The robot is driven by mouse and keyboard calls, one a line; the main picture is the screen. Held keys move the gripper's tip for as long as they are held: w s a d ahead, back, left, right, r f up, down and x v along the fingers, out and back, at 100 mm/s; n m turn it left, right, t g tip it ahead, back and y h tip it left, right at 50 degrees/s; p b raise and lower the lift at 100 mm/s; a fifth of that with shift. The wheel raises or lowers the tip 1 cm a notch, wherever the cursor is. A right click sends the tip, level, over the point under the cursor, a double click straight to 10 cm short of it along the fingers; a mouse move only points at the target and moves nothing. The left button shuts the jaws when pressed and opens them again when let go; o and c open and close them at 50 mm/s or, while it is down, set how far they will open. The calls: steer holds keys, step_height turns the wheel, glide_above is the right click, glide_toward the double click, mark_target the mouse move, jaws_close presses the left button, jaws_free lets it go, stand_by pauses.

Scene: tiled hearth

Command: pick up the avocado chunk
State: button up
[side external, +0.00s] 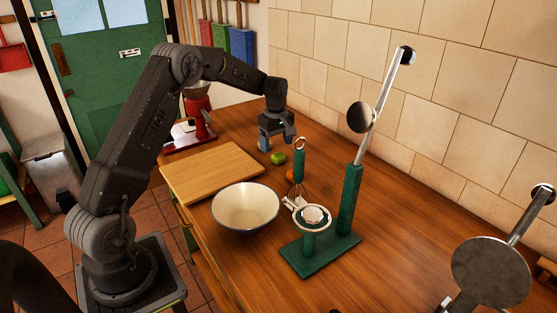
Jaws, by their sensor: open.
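A small rounded green piece (278,158) lies on the wooden counter, right of the cutting board. It is the only thing in view that looks like the avocado chunk, but it is too small to be sure. My gripper (276,148) points down just above and behind it, open, with its blue-grey fingers apart. I see nothing held between the fingers. I cannot tell whether a fingertip touches the green piece.
A wooden cutting board (212,171) and a cream bowl (246,208) stand left and in front. A green-handled utensil (299,163) rises close by, with an orange item (290,175) partly behind it. A green stand (320,252) is nearer. A tiled wall (420,90) bounds the back.

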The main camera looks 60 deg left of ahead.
mark_target(278, 159)
steer(key=f, duration=0.5)
steer(key=shift+w+a+f, duration=0.1)
steer(key=shift+w, duration=0.2)
steer(key=shift+c, duration=0.2)
steer(key=c, duration=1)
steer(key=shift+o, duration=0.2)
